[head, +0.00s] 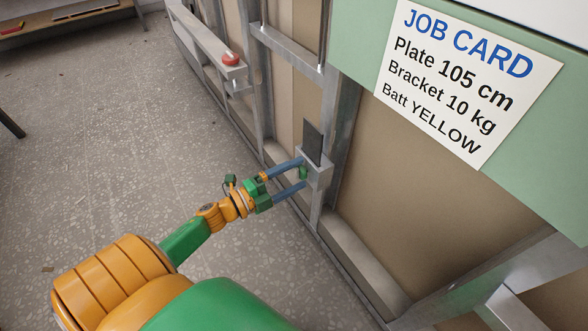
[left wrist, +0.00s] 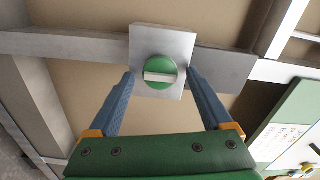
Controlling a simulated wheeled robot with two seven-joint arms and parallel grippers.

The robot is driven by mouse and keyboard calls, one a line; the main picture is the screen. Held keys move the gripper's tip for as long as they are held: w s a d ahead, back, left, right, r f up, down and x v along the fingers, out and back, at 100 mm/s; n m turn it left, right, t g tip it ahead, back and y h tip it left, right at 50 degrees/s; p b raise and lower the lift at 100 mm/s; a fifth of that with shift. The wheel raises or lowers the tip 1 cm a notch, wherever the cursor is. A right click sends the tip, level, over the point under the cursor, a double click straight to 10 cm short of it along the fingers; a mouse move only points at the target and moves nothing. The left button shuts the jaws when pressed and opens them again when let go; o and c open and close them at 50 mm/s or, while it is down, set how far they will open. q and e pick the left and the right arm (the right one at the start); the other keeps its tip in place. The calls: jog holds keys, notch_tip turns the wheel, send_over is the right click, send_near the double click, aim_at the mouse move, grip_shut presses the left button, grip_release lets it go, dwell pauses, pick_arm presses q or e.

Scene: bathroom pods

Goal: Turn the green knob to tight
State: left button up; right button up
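The green knob (left wrist: 155,66) is a round disc with a pale bar across its face, on a square grey metal plate (left wrist: 176,45). In the left wrist view the bar lies nearly level. In the head view the knob (head: 303,172) shows small on its grey box (head: 318,170) on the metal frame. My left gripper (head: 303,172) is open, with one blue finger on each side of the knob. In the left wrist view the fingertips (left wrist: 161,72) stand apart from the knob's edges; how near they are in depth I cannot tell. My right gripper is out of view.
A job card (head: 458,80) hangs on a green panel (head: 360,42) at the upper right. A red button (head: 230,58) sits on a grey rail further along the frame. A dark plate (head: 313,142) stands above the knob's box. The speckled floor (head: 120,130) at left is mostly clear.

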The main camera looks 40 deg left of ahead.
pick_arm(q)
jog(key=shift+s, duration=0.1)
jog(key=p+v, duration=0.1)
jog(key=v, duration=0.6)
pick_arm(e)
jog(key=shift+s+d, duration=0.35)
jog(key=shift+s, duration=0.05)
